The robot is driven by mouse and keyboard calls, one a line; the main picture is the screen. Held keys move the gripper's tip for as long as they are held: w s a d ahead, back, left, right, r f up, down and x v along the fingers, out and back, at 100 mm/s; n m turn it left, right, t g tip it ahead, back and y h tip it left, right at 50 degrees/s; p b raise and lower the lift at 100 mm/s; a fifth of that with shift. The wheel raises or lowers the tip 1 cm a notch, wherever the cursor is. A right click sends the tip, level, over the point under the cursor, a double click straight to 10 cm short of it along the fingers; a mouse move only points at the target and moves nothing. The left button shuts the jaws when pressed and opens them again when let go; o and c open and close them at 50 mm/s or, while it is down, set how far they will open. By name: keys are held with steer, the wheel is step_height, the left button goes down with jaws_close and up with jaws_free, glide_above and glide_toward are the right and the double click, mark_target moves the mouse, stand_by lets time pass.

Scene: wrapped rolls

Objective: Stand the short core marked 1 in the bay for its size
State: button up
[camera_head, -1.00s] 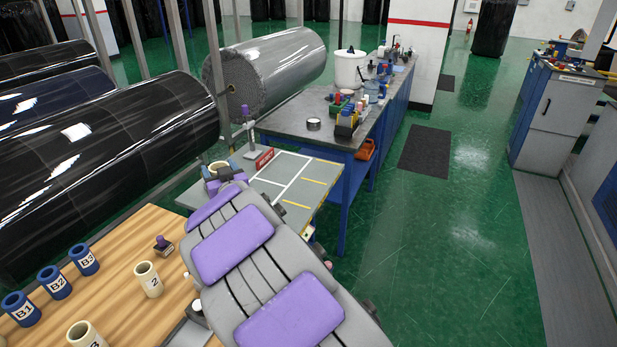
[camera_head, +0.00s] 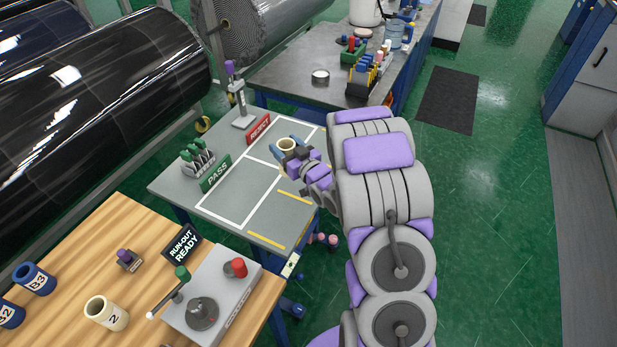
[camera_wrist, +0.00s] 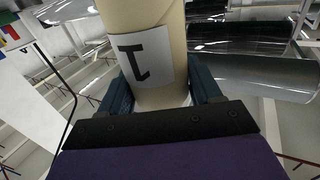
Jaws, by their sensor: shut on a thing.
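The short cream core marked 1 (camera_head: 287,145) is between the jaws of my gripper (camera_head: 289,143), its open top end facing up in the head view. In the wrist view the core (camera_wrist: 150,75) fills the space between the two blue fingers (camera_wrist: 155,92), with its white label and black 1 showing. The core is at the grey table (camera_head: 265,227), over the white-outlined bay by the red REJECT sign (camera_head: 258,128). The other outlined bay (camera_head: 235,192) is by the green PASS sign (camera_head: 215,173) and looks empty. I cannot tell whether the core touches the table.
A purple-topped stand (camera_head: 238,100) and a rack of tools (camera_head: 198,157) stand along the table's far-left edge. A wooden bench (camera_head: 70,265) in front holds core 2 (camera_head: 107,312), blue cores (camera_head: 35,279) and a control box (camera_head: 212,298). A dark workbench (camera_head: 300,75) stands behind.

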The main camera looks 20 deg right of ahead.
steer(key=s+d+f+n+y, duration=0.1)
steer(key=s+f, duration=0.1)
steer(key=s, duration=0.4)
steer(key=s+d+f+n+y, duration=0.1)
steer(key=s+f, duration=0.2)
steer(key=s, duration=0.3)
steer(key=w+d+f+b, duration=0.2)
steer(key=w, duration=0.5)
steer(key=w+d+f+b, duration=0.2)
steer(key=w+d, duration=0.1)
steer(key=w, duration=0.4)
steer(key=shift+w+f+g, duration=0.2)
steer(key=shift+f+g, duration=0.1)
steer(key=shift+f, duration=0.05)
steer(key=o, duration=1.2)
steer(key=shift+d, duration=0.35)
steer(key=shift+a, duration=0.1)
